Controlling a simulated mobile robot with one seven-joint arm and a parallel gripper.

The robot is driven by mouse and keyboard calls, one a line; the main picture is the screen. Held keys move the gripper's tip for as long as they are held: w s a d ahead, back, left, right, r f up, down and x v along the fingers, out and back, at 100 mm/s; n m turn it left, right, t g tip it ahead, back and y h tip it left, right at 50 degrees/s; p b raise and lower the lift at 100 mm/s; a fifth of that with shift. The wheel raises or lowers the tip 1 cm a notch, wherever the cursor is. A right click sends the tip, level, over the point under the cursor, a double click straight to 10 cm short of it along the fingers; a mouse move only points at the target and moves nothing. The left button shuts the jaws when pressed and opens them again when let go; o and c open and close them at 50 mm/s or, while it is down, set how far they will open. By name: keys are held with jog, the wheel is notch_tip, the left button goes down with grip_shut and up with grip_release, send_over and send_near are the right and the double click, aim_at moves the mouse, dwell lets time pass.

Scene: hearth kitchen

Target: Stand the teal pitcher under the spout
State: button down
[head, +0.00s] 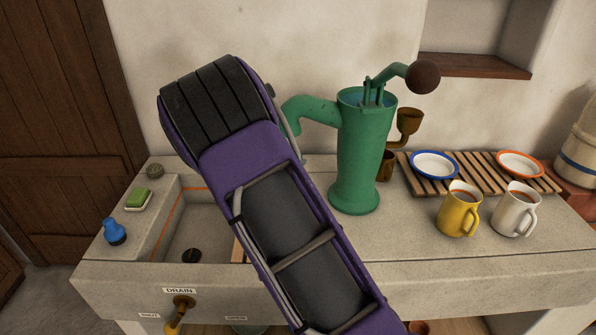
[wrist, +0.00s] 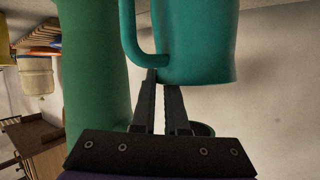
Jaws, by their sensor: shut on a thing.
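The teal pitcher (wrist: 205,45) fills the upper middle of the wrist view, with its curved handle (wrist: 130,40) on its left side. My gripper (wrist: 160,76) is shut on the pitcher near the lower end of the handle in that view; the exact contact is hard to see. The green pump (head: 362,155) stands on the stone counter, its spout (head: 306,110) pointing left. The pump also shows just left of the pitcher in the wrist view (wrist: 92,75). In the head view my arm hides the gripper, the pitcher and the area below the spout's mouth.
The sink basin (head: 205,222) lies left of the pump, partly behind my arm. A blue bottle (head: 115,232) and green soap (head: 138,197) stand on its left rim. A yellow mug (head: 456,215), a white mug (head: 508,213) and a slatted rack (head: 476,178) with plates are right.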

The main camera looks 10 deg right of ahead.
jog(key=shift+w+d, duration=0.25)
jog(key=shift+w, duration=0.05)
notch_tip(320, 180, down, 3)
jog(key=shift+f, duration=0.2)
jog(key=c, duration=0.9)
grip_release()
jog(key=shift+s+a, duration=0.1)
jog(key=v, duration=1.1)
jog(key=shift+s+a+r, duration=0.2)
jog(key=shift+s+a, duration=0.05)
